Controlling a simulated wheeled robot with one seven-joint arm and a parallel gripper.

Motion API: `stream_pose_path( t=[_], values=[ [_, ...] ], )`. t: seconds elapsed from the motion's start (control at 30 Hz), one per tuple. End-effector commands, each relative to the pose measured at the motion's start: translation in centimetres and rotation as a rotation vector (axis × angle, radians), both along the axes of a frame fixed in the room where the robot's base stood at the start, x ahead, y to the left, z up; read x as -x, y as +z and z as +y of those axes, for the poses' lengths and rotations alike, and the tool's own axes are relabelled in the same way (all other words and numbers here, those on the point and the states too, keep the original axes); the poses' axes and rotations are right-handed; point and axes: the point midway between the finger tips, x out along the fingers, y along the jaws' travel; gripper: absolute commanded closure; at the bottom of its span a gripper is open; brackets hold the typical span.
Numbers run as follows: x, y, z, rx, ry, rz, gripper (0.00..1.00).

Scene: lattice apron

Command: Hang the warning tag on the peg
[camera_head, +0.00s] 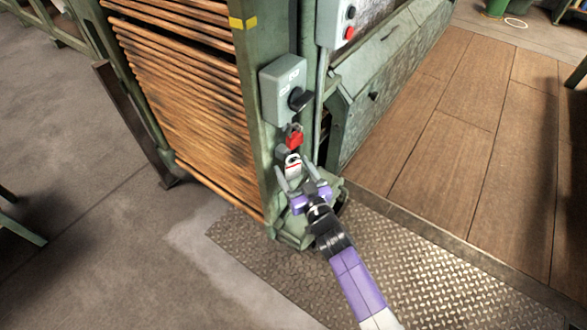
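The warning tag (292,166) is small and white with red marking. It is upright, close to the green post, just below a red lock-like piece (295,138). My gripper (294,168) reaches up to it from below right. Its two grey fingers stand apart, one on each side of the tag, with what looks like a gap on both sides. The peg cannot be made out, so I cannot tell whether the tag hangs on it.
A grey-green switch box (283,92) with a black handle is on the post (252,130) above. A control box with a red button (341,30) is higher up. Copper-coloured rods (185,90) are stacked to the left. Tread plate (400,255) covers the floor at front right.

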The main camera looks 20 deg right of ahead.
Motion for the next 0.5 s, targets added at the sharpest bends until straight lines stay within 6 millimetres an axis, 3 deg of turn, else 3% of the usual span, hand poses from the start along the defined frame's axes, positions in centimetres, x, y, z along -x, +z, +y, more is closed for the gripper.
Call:
stream_pose_path(
  t=[0.33,0.5],
  values=[
    [0.2,0.0,0.0,0.000,0.000,0.001,0.30],
    [2.2,0.1,-0.3,-0.001,-0.001,0.002,0.30]
  ],
)
